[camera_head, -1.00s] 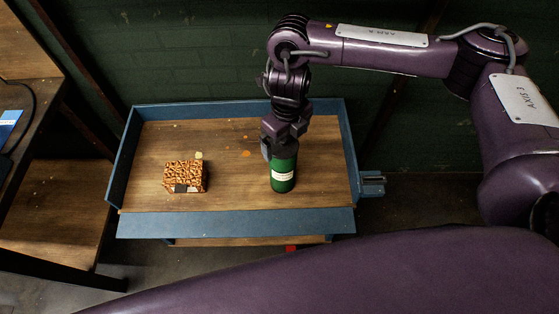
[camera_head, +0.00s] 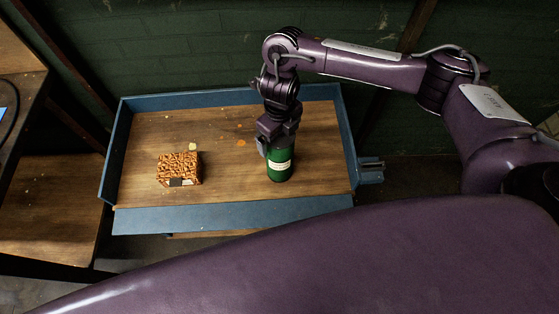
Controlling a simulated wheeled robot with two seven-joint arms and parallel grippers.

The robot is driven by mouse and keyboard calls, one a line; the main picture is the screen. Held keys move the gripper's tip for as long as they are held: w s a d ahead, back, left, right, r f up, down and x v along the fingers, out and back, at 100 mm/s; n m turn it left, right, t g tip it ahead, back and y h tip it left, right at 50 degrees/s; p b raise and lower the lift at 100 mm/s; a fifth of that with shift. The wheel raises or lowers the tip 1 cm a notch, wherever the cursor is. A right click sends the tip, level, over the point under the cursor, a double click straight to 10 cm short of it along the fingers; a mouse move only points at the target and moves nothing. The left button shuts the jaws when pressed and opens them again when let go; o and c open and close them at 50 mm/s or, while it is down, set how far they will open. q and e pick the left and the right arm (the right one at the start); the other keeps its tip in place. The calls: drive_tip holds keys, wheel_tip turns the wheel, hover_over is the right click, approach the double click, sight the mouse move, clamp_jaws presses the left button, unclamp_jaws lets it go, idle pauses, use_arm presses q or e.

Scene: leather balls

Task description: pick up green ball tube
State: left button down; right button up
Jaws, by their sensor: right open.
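The green ball tube (camera_head: 281,169) stands upright on the wooden top of the blue-edged table, right of its middle. It has a pale label band on its side. My right gripper (camera_head: 277,145) is directly above it, pointing down, with its fingers at the tube's upper part. The gripper is open. The tube's top is hidden by the gripper, and I cannot tell whether the fingers touch it. My left gripper is not in view.
A brown patterned box (camera_head: 179,168) sits on the table (camera_head: 225,213) left of the tube, with clear wood between. Blue raised edges border the table. A dark wooden shelf unit (camera_head: 50,200) stands at the left. A green brick wall (camera_head: 190,50) is behind.

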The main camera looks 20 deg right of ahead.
drive_tip(key=shift+c, duration=0.4)
drive_tip(key=c, duration=1.7)
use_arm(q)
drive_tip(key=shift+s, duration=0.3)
use_arm(e)
drive_tip(key=shift+w, duration=0.1)
drive_tip(key=shift+r, duration=0.1)
